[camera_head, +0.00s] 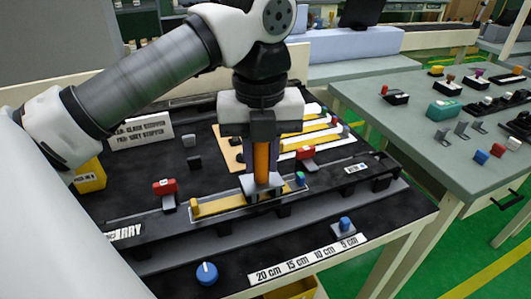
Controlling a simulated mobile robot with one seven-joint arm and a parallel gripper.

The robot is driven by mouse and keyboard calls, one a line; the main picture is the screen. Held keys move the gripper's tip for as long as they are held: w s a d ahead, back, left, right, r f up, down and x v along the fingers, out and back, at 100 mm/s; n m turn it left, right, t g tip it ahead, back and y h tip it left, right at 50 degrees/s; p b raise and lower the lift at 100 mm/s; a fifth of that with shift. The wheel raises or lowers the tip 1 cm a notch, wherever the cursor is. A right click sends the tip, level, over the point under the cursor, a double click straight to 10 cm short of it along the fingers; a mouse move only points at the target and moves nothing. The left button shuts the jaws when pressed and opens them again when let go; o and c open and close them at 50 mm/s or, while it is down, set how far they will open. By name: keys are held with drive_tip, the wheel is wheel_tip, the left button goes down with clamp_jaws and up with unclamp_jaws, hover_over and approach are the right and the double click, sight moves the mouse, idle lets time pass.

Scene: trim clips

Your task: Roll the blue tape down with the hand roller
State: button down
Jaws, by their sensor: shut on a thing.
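My gripper (262,150) points straight down over the long dark rail at the front of the table. It is shut on an upright orange handle (261,163), which I take to be the hand roller. The handle's grey lower part (262,186) is down at a yellow strip (225,202) on the rail; contact cannot be told. A yellow peg (195,207) stands at the strip's left end and a blue peg (300,179) at its right end. I cannot make out a blue tape strip; the gripper and the roller hide part of the rail.
Red clips stand left (165,187) and right (306,153) of the gripper. Behind it lies a board with yellow and white strips (312,140). A blue knob (207,272) and a length scale (308,259) are at the front. Another table (440,150) with parts stands right.

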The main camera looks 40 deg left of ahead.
drive_tip(key=shift+s+a+f, duration=0.1)
drive_tip(key=shift+s+a, duration=0.45)
drive_tip(key=shift+s, duration=0.4)
drive_tip(key=shift+s+a, duration=0.6)
drive_tip(key=shift+s, duration=0.4)
drive_tip(key=shift+s+a+f, duration=0.1)
drive_tip(key=shift+s+a, duration=0.45)
drive_tip(key=shift+s, duration=0.4)
drive_tip(key=shift+w+r+b, duration=0.1)
drive_tip(key=shift+w+b, duration=0.1)
drive_tip(key=shift+b, duration=0.1)
drive_tip(key=shift+w+d, duration=0.65)
drive_tip(key=shift+w, duration=0.4)
drive_tip(key=shift+w+d, duration=0.65)
drive_tip(key=shift+w, duration=0.35)
drive_tip(key=shift+w+d, duration=0.65)
drive_tip(key=shift+w, duration=0.4)
drive_tip(key=shift+w+r+p, duration=0.15)
drive_tip(key=shift+r+p, duration=0.55)
drive_tip(key=shift+r, duration=0.1)
drive_tip(key=shift+r+p, duration=2.25)
drive_tip(key=shift+r, duration=1.05)
